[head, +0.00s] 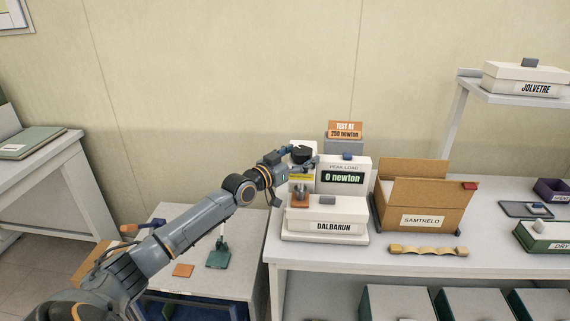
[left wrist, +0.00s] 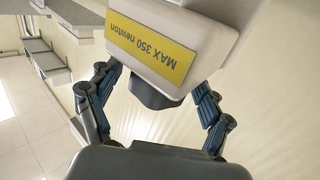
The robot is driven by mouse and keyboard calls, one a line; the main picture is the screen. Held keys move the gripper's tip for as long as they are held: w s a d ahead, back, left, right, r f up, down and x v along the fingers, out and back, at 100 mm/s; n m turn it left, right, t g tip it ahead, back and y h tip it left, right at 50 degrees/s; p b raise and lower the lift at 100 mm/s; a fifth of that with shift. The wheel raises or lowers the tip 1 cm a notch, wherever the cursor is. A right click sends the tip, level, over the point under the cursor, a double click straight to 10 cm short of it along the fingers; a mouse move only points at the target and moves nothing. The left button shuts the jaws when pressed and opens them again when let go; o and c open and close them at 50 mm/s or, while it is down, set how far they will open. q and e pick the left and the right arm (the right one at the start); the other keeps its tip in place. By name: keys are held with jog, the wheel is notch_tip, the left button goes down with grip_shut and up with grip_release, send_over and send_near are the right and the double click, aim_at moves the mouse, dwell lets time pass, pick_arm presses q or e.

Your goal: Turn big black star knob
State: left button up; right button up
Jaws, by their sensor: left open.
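The big black star knob (head: 301,152) sits on top of the white tester (head: 344,175), at its left part. My left gripper (head: 303,159) is at the knob, its fingers open around it. In the left wrist view the dark knob (left wrist: 153,94) shows between the two spread fingers of my left gripper (left wrist: 158,80), with gaps on both sides. The knob is partly hidden behind the gripper's palm. A yellow label (left wrist: 150,50) reading MAX 350 newton is on the white housing beside it. My right gripper is not in view.
The tester's display (head: 343,177) reads 0 newton, and an orange sign (head: 345,130) behind says TEST AT 250 newton. A white DALBARUN box (head: 326,215) stands in front. An open cardboard box (head: 423,195) is to the right, with a wavy sole-like piece (head: 428,250) before it.

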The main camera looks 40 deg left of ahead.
pick_arm(q)
jog(key=s+a, duration=0.1)
jog(key=s, duration=1)
jog(key=shift+a, duration=0.15)
dwell(1.1)
